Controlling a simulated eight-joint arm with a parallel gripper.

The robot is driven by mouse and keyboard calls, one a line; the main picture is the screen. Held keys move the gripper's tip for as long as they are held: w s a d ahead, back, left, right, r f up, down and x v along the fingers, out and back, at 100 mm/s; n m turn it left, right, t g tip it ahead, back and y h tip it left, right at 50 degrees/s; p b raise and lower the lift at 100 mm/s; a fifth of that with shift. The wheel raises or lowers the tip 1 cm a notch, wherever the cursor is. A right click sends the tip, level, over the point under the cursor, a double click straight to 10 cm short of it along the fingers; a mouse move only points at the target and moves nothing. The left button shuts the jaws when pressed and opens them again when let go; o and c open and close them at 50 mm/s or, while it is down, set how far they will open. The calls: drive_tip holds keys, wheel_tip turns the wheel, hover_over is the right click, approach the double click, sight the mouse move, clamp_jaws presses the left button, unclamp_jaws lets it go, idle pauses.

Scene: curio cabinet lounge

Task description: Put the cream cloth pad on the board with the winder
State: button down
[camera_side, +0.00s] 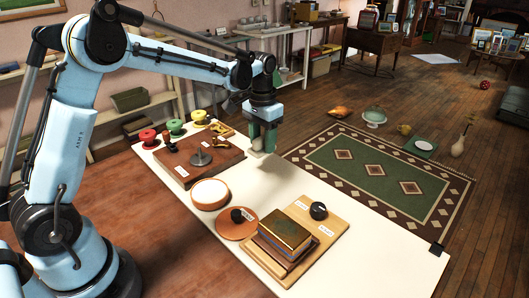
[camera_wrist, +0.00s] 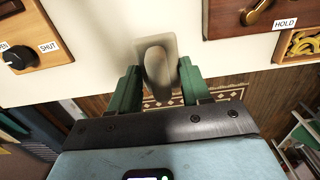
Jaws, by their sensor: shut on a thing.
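My gripper (camera_side: 264,142) is shut on a pale cream-grey piece, which I take for the cream cloth pad (camera_side: 258,153). In the wrist view the pad (camera_wrist: 158,64) is between the green fingers (camera_wrist: 160,88), with a rounded lump at its middle. The gripper is over the white table's far edge, right of the dark brown board (camera_side: 226,157). In the wrist view a brown crank handle, perhaps the winder (camera_wrist: 257,13), is on the board beside a HOLD label.
A round cream-topped piece (camera_side: 209,192) and a terracotta disc (camera_side: 234,225) with a black knob stand nearer. Several coloured spools and a tray of yellow pieces (camera_wrist: 302,44) stand near the brown board.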

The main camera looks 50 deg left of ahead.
sight(259, 162)
drive_tip(key=a+f, duration=0.1)
drive_tip(key=w+a, duration=0.1)
drive_tip(key=shift+a+f, duration=0.35)
drive_tip(key=shift+f, duration=2.05)
drive_tip(key=shift+f, duration=0.1)
drive_tip(key=c, duration=0.5)
unclamp_jaws()
